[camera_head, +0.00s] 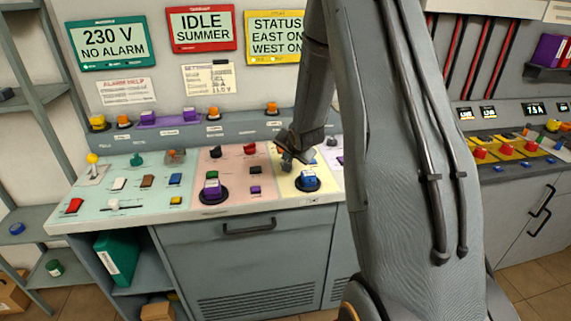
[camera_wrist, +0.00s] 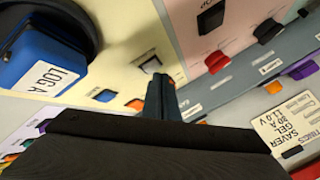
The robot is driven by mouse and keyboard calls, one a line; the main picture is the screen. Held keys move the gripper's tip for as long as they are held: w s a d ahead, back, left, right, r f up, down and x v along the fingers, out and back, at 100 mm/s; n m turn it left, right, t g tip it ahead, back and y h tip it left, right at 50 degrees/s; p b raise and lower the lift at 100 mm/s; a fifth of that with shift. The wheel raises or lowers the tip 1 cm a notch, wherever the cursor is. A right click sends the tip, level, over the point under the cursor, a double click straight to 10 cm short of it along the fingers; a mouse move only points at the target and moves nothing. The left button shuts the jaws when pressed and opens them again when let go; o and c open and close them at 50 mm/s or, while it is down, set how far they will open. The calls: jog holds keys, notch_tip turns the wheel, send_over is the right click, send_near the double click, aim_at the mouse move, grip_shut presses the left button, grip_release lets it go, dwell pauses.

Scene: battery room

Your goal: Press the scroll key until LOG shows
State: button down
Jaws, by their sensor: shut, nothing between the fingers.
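The yellow display (camera_head: 275,37) at the back reads STATUS, EAST ON, WEST ON; my arm covers its right edge. My gripper (camera_head: 292,160) is shut and empty, above the cream section of the sloping console. In the wrist view my closed fingers (camera_wrist: 165,98) are close to a small grey-white key (camera_wrist: 150,63); I cannot tell whether they touch anything. A blue block (camera_wrist: 47,62) on a black round base carries a label reading LOG A; it also shows in the head view (camera_head: 308,178), in front of the gripper. No legible label marks a scroll key.
A green display (camera_head: 110,43) reads 230 V NO ALARM and a red one (camera_head: 202,28) IDLE SUMMER. In the wrist view, a blue button (camera_wrist: 105,95), an orange part (camera_wrist: 135,104) and a red key (camera_wrist: 216,61) are nearby. A purple block (camera_head: 212,187) stands left.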

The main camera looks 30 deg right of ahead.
jog(key=shift+f, duration=0.45)
dwell(0.4)
dwell(0.3)
jog(key=shift+r+p, duration=0.65)
jog(key=shift+r, duration=0.25)
notch_tip(320, 180, up, 5)
jog(key=p, duration=0.4)
dwell(0.6)
